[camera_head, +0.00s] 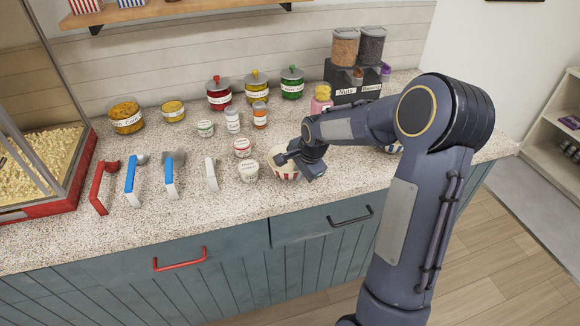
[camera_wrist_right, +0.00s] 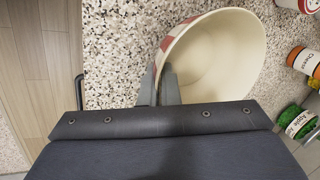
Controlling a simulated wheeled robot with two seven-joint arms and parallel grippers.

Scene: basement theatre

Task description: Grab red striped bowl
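The red striped bowl (camera_head: 289,174) stands on the speckled counter near its front edge, cream inside with red stripes outside. My right gripper (camera_head: 283,158) is at its rim and hides part of it. In the right wrist view the bowl (camera_wrist_right: 222,55) opens toward the camera. There the two fingers of my right gripper (camera_wrist_right: 160,80) are close together, one outside and one inside the bowl, with its wall between them. My left gripper is not in view.
White tubs (camera_head: 249,170) stand just left of the bowl. Lidded jars (camera_head: 219,93) and a dispenser (camera_head: 350,85) stand behind. Another bowl (camera_head: 394,148) is partly hidden by my right arm.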

